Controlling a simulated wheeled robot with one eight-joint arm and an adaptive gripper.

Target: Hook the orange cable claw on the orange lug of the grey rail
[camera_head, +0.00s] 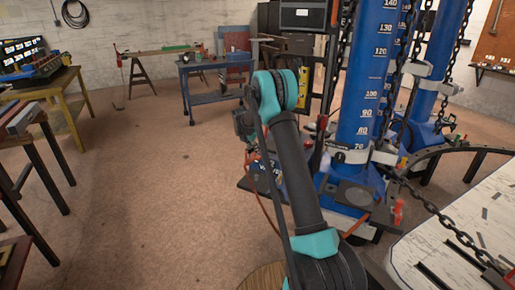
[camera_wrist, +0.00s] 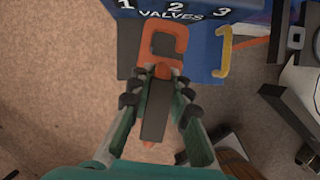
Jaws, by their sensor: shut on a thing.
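The orange cable claw (camera_wrist: 155,40) is a C-shaped hook on a dark grey grip (camera_wrist: 157,110), seen in the wrist view. My gripper (camera_wrist: 160,95) is shut on this grip, with one finger on each side and the hook pointing away from my palm. The claw overlaps the front of a blue box (camera_wrist: 197,35) marked VALVES and 1, 2, 3; I cannot tell whether they touch. In the head view my arm hides most of the gripper and the claw. I cannot clearly make out the grey rail or its orange lug in either view.
A yellow claw (camera_wrist: 222,50) is at the box, right of the orange one. A blue column (camera_head: 367,90) with chains (camera_head: 343,55) stands right of my arm. A pale table (camera_head: 460,225) is at the right front. The floor (camera_head: 140,190) to the left is open.

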